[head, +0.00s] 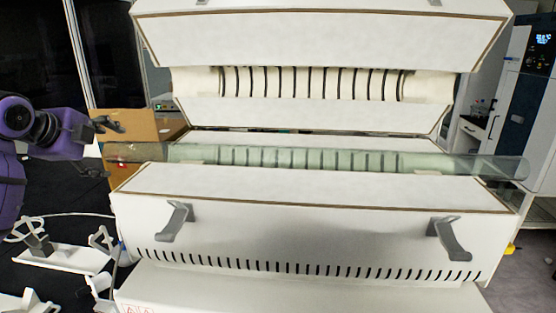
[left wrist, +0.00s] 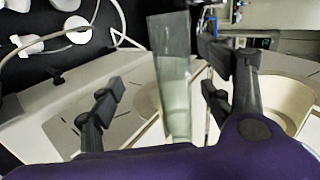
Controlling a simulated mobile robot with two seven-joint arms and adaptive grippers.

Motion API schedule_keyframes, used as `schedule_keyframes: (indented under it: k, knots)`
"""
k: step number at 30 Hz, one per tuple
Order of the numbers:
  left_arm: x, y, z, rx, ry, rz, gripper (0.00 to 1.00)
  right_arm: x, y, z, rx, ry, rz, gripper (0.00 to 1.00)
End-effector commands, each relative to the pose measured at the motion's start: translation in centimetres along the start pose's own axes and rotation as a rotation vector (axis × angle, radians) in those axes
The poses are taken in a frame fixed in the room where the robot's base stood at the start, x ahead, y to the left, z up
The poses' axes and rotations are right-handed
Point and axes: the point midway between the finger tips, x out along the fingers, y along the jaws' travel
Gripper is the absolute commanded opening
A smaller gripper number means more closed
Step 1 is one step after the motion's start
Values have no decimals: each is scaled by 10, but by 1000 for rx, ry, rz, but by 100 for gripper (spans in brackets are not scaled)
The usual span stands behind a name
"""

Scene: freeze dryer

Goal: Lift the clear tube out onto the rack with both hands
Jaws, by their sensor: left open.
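The clear tube (head: 330,160) lies lengthwise across the opened white furnace (head: 300,235), with both ends sticking out past its sides. My left gripper (head: 108,150) is at the tube's left end, one finger above it and one below. It is open. In the left wrist view the tube (left wrist: 174,85) shows between the two spread fingers (left wrist: 165,95); I cannot tell whether either finger touches it. White stands with upright holders (head: 65,258), which may be the rack, sit on the dark surface at lower left. My right gripper is not in view.
The raised furnace lid (head: 320,32) hangs over the tube. Two grey handles (head: 175,222) stick out from the furnace front. A cardboard box (head: 150,128) stands behind the tube's left end. A white cable (head: 75,214) runs near the stands.

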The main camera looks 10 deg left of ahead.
Motion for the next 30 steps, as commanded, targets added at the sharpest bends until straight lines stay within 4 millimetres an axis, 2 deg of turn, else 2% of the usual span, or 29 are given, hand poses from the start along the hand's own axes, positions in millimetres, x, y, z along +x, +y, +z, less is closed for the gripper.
schedule_keyframes:
  k: [3,8,24,30]
  knots:
    - [-6,-14,-5,55,25,-20,72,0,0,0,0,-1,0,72]
    - [1,-17,-7,70,34,-25,72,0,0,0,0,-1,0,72]
    - [73,-18,-9,69,29,-23,72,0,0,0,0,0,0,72]
    - [93,-19,-9,69,29,-24,72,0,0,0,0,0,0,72]
